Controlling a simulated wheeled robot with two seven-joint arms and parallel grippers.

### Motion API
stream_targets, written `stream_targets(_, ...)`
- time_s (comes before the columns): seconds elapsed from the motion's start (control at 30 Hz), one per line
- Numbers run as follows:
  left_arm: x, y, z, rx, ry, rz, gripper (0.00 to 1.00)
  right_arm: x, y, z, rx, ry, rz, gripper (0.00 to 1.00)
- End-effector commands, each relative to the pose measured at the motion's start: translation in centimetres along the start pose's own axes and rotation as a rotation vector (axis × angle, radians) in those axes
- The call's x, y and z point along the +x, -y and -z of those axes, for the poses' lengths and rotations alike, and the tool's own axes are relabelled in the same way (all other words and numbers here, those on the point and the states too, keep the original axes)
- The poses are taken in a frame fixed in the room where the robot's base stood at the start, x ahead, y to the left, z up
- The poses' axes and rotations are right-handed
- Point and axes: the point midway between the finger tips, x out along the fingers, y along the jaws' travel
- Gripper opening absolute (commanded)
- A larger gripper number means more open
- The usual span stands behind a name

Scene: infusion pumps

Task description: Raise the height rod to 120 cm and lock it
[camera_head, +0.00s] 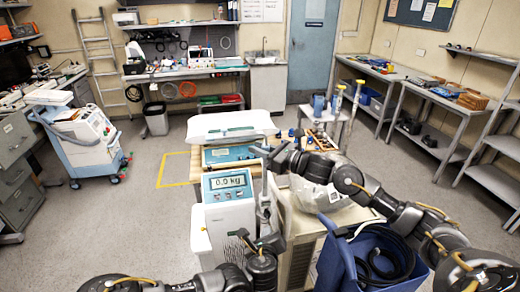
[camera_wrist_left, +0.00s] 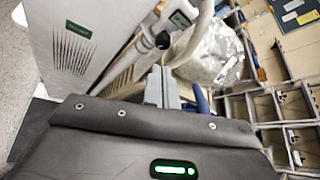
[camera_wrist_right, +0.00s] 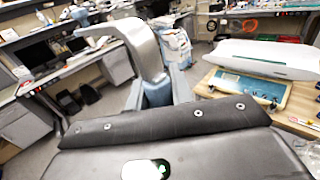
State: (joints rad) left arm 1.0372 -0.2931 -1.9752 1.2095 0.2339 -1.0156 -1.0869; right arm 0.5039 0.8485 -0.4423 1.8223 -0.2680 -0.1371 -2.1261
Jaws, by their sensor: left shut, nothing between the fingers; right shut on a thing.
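The scale's display head (camera_head: 228,185) reads 0.0 kg on a pale column. The height rod (camera_head: 264,188) stands to its right. My right gripper (camera_head: 268,156) is shut at the rod's top, on the grey hook-shaped headpiece; the headpiece (camera_wrist_right: 145,50) rises between its fingers in the right wrist view, its arm reaching left. My left gripper (camera_head: 257,236) is lower, beside the column, shut and empty. In the left wrist view its closed fingers (camera_wrist_left: 161,75) point toward a dark knob (camera_wrist_left: 162,40) near a clamp with a small green window (camera_wrist_left: 180,20). The height reading is not legible.
A white baby scale (camera_head: 232,124) stands on a wooden table behind. A blue bin with black hoses (camera_head: 372,258) and a clear plastic-covered object (camera_head: 325,190) are close on the right. A white-blue cart (camera_head: 88,140) is at left. The floor between is clear.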

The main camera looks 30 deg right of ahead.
Motion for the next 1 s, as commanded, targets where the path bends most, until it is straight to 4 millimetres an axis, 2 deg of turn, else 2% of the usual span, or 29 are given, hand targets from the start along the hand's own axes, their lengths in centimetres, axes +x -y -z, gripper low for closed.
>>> stream_targets(0.1, 0.0, -0.7, -0.2, -0.029, 0.013, -0.037, 0.00, 0.0, 0.1, -0.2, 0.000, 0.003, 0.003, 0.00)
stream_targets(0.33, 0.6, -0.7, -0.6, -0.038, 0.016, -0.038, 0.00, 0.0, 0.1, -0.2, -0.001, 0.003, 0.003, 0.00)
stream_targets(0.7, 4.5, -0.9, -2.8, -0.039, 0.017, -0.037, 0.00, 0.0, 0.1, -0.2, -0.001, 0.003, 0.003, 0.00)
stream_targets(1.0, 6.0, -1.0, -3.7, -0.039, 0.014, -0.036, 0.00, 0.0, 0.1, -0.2, -0.001, 0.003, 0.003, 0.00)
